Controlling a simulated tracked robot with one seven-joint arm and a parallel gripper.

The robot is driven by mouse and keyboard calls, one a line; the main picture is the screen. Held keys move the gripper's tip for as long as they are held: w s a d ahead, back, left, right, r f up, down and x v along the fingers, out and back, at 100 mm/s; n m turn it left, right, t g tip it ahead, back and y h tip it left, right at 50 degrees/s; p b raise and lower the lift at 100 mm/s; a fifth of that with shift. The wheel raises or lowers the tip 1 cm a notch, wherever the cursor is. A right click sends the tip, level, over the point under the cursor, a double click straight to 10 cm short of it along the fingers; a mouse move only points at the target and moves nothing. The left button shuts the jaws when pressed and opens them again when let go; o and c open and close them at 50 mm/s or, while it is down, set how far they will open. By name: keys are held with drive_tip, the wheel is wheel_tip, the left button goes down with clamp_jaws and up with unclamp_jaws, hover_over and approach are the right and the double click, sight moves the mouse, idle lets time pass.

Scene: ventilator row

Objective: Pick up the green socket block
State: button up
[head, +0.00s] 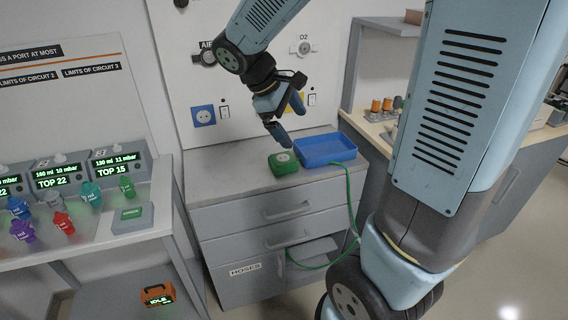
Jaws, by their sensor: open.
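The green socket block (284,163) sits on the grey top of the drawer cabinet (222,172), left of a blue tray (326,150). It is a low green box with a pale round socket on its upper face. My gripper (287,121) is open and empty. It hangs above the block, with its two blue fingers apart and pointing down. One finger ends near the block's back edge in the picture; I cannot tell the exact gap between them.
A green cable (350,200) runs from near the tray down the cabinet front to a lower opening. A wall panel (180,90) with sockets stands behind. On the left, a bench holds ventilator units (116,165) and coloured connectors. A wooden-topped counter (375,130) stands right.

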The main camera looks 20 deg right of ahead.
drive_tip(key=w+a+f+n+h, duration=0.3)
drive_tip(key=w+a+f+n, duration=0.15)
drive_tip(key=w+f, duration=0.2)
drive_tip(key=n+t+h, duration=0.2)
drive_tip(key=n+h, duration=0.2)
drive_tip(key=n, duration=0.2)
approach(282, 158)
drive_tip(key=x, duration=0.3)
drive_tip(key=shift+w+d+r, duration=0.15)
drive_tip(key=shift+r, duration=0.05)
drive_tip(key=shift+f+x, duration=0.25)
drive_tip(key=shift+x, duration=2.25)
drive_tip(key=shift+c, duration=0.5)
drive_tip(key=c, duration=0.9)
drive_tip(key=shift+c, duration=0.3)
